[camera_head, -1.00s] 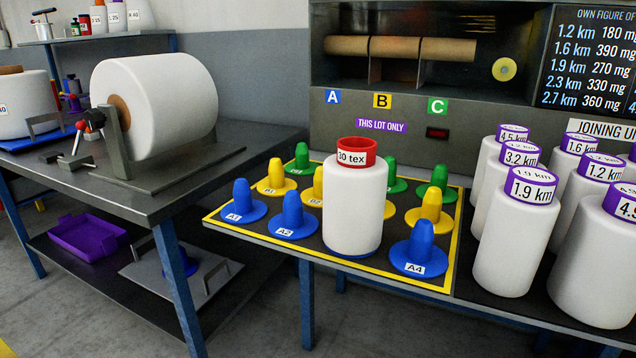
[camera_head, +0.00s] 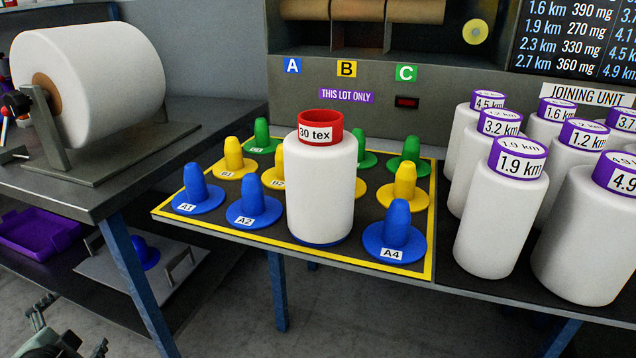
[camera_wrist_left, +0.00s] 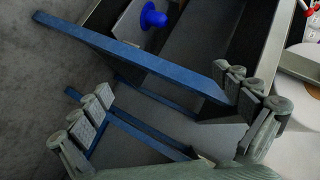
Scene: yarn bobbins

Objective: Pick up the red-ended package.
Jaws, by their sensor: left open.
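The red-ended package is a white yarn bobbin (camera_head: 320,195) with a red collar (camera_head: 320,127) labelled "30 tex". It stands upright in the front row of the peg board (camera_head: 300,250), between the blue pegs A2 (camera_head: 253,203) and A4 (camera_head: 396,232). My left gripper (camera_head: 72,340) is partly in view at the bottom left of the head view, low and well away from the bobbin. In the left wrist view the left gripper (camera_wrist_left: 170,115) has its fingers spread wide with nothing between them. My right gripper is not in view.
Several white bobbins with purple collars (camera_head: 500,215) stand close on the right. Yellow (camera_head: 404,185) and green pegs (camera_head: 409,157) stand behind. A bench (camera_head: 90,195) with a large white roll (camera_head: 90,75) is on the left. Its blue leg (camera_head: 138,280) stands near my left gripper.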

